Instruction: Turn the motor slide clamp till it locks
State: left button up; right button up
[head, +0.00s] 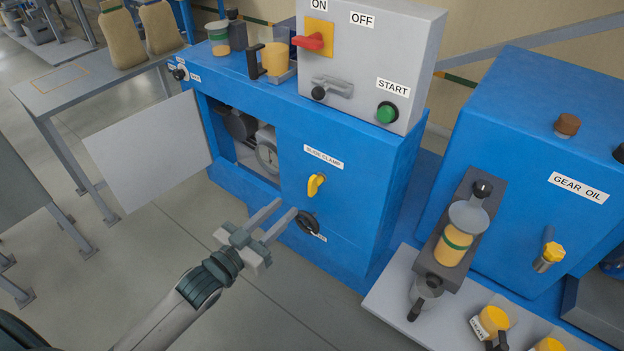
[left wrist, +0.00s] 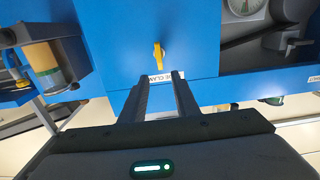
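The slide clamp is a small yellow handle (head: 315,184) on the front of the blue machine, below a white label (head: 323,156) reading "SLIDE CLAMP". It points roughly up and down. In the left wrist view the yellow handle (left wrist: 157,56) shows just beyond the fingertips, between their lines. My left gripper (head: 287,207) is open and empty, its fingers pointing at the machine front. It looks apart from the handle. Part of the label is hidden by a finger in the left wrist view. My right gripper is not in view.
A black knob (head: 308,222) sits below the handle, close to my left fingers. An open panel door (head: 148,150) stands to the left, beside an opening with a gauge (head: 267,158). A grey control box (head: 368,60) is on top. The gear oil unit (head: 540,170) stands right.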

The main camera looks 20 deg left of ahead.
aim_at(309, 185)
pick_arm(q)
jog(key=p+x, duration=0.3)
jog(key=x, duration=0.9)
jog(key=shift+w+d, duration=0.1)
jog(key=shift+w, duration=0.15)
grip_shut()
